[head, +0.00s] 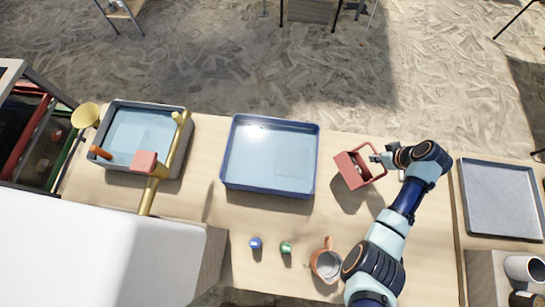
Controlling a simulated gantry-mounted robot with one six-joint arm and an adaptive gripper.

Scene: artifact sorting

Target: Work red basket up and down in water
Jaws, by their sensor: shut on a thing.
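The red basket (349,171) hangs at the right of the table, above the wooden top, with its shadow below it. My gripper (378,159) is shut on the basket's handle at its right side. The basket is apart from the water and to the right of the blue-rimmed tray (222,166), which holds clear water. A second grey tub (183,124) with water stands at the left. The inside of the basket is too small to make out.
A brass-coloured stand (148,198) with a pink block leans over the left tub. A blue jar (255,243), a green jar (286,247) and an orange jug (314,262) stand at the front. A grey tray (500,200) lies at the far right.

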